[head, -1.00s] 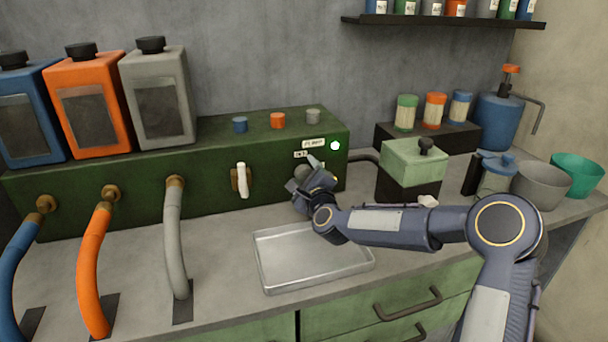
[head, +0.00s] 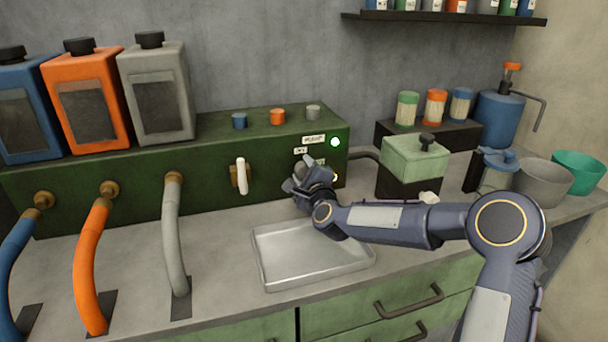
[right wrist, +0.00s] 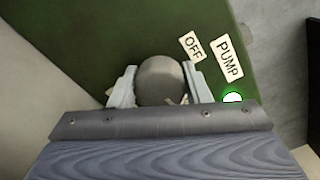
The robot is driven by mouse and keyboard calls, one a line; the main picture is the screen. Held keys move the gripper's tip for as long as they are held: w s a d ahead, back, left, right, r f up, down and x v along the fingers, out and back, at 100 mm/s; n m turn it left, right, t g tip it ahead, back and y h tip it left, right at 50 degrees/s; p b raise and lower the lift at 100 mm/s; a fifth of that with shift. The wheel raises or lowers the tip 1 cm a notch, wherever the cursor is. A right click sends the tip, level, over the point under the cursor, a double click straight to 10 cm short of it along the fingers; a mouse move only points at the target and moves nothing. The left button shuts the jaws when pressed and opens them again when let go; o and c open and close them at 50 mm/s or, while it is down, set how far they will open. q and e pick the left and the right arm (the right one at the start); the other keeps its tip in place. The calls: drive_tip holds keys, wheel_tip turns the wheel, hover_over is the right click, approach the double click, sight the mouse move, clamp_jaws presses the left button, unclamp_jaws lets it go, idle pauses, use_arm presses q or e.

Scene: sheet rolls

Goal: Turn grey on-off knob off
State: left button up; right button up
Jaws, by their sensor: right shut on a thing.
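The grey on-off knob (right wrist: 161,80) is on the front of the green pump box (head: 210,186). In the right wrist view it sits between the two fingers of my right gripper (right wrist: 163,88), which is shut on it. In the head view my right gripper (head: 312,178) covers the knob. An "OFF" label (right wrist: 192,46) and a "PUMP" label (right wrist: 228,60) show beside the knob. A round green light (head: 335,142) glows on the box; it also shows in the right wrist view (right wrist: 232,98). My left gripper is in neither view.
A metal tray (head: 262,274) lies on the counter below my right arm. A white lever (head: 242,177) and blue, orange and grey hoses (head: 171,236) are on the box's front to the left. A green-lidded block (head: 414,158) stands to the right.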

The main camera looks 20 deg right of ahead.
drive_tip(key=n+b, duration=0.2)
drive_tip(key=n, duration=0.1)
drive_tip(key=shift+f, duration=0.15)
drive_tip(key=n+b, duration=0.1)
drive_tip(key=n, duration=0.3)
drive_tip(key=shift+b, duration=0.35)
drive_tip(key=n+b, duration=0.1)
drive_tip(key=n, duration=0.3)
drive_tip(key=shift+n, duration=2.6)
drive_tip(key=shift+f, duration=0.1)
drive_tip(key=o, duration=1)
